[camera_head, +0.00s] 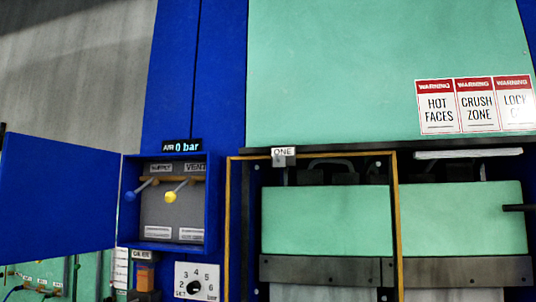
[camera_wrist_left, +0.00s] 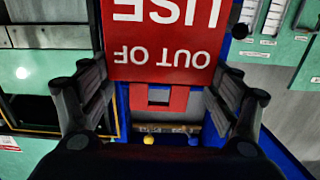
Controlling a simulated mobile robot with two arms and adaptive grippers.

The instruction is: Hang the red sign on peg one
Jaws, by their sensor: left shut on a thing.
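The red sign (camera_wrist_left: 165,38) shows upside down in the left wrist view, with white letters reading "OUT OF USE". A narrower red part with a square opening (camera_wrist_left: 158,98) joins it on the side towards my wrist. My left gripper (camera_wrist_left: 158,84) is shut on the sign, one dark finger on each side of it. The label "ONE" (camera_head: 283,152) sits on the yellow frame in the head view, with a small grey piece beneath it that looks like the peg. The sign and both grippers are out of the head view.
An open blue door (camera_head: 62,195) stands left of a blue cabinet (camera_head: 212,230) holding a blue-knobbed and a yellow-knobbed lever (camera_head: 170,197). A selector dial (camera_head: 194,287) is below. The green press (camera_head: 325,222) stands behind the yellow frame (camera_head: 396,230).

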